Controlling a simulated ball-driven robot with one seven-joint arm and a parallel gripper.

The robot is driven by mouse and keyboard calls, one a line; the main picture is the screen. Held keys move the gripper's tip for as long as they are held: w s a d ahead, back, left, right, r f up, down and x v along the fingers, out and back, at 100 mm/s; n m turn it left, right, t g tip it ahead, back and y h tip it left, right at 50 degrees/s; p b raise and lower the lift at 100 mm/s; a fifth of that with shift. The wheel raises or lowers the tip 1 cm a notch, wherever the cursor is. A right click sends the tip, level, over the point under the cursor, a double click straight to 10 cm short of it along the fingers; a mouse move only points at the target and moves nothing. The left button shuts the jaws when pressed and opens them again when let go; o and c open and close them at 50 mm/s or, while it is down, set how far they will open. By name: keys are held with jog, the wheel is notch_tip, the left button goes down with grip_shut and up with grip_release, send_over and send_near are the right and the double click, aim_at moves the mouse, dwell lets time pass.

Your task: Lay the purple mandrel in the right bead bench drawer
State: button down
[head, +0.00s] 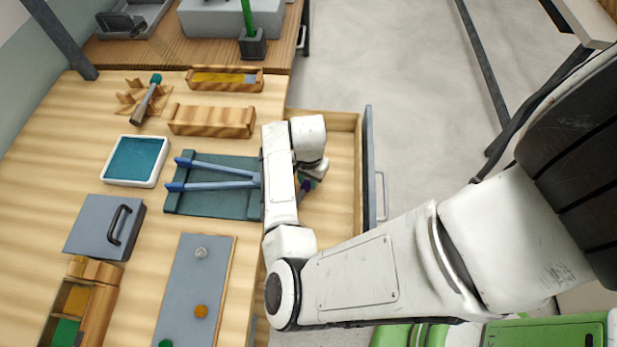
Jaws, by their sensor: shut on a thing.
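The purple mandrel (305,186) shows as a small purple piece with a thin darker length beside it, mostly hidden by my arm. My gripper (307,180), partly hidden behind its wrist, is shut on the mandrel. Both are over the open wooden drawer (342,150) at the bench's right side. I cannot tell whether the mandrel touches the drawer floor. The drawer's grey front (369,160) and its handle (381,195) face right. My forearm hides the drawer's near end.
A teal mat (205,206) with blue-handled tools (215,173) lies left of my arm. Wooden racks (212,121), a white-rimmed tray (134,182), a grey lidded box (90,227) and a grey knob board (185,270) fill the bench.

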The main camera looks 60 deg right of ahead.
jog(key=shift+f, duration=0.1)
jog(key=c, duration=0.9)
grip_release()
jog(key=shift+o, duration=0.2)
notch_tip(320, 180, up, 12)
jog(key=w+d+r+n+t+h, duration=0.1)
jog(key=d+r+n+t+h, duration=0.1)
jog(key=d+r+n+h, duration=0.5)
jog(key=s+a+f+n+y, duration=0.3)
jog(key=s+a+f+n, duration=0.1)
jog(key=a, duration=0.6)
jog(key=s+a+f+n+g+y, duration=0.1)
jog(key=s+a+f+n+y, duration=0.2)
jog(key=s+a+n, duration=0.3)
jog(key=a+f+n, duration=0.1)
jog(key=a, duration=0.2)
jog(key=shift+s+a+f+y, duration=0.25)
jog(key=shift+a+f+y, duration=0.1)
jog(key=shift+f+y, duration=0.05)
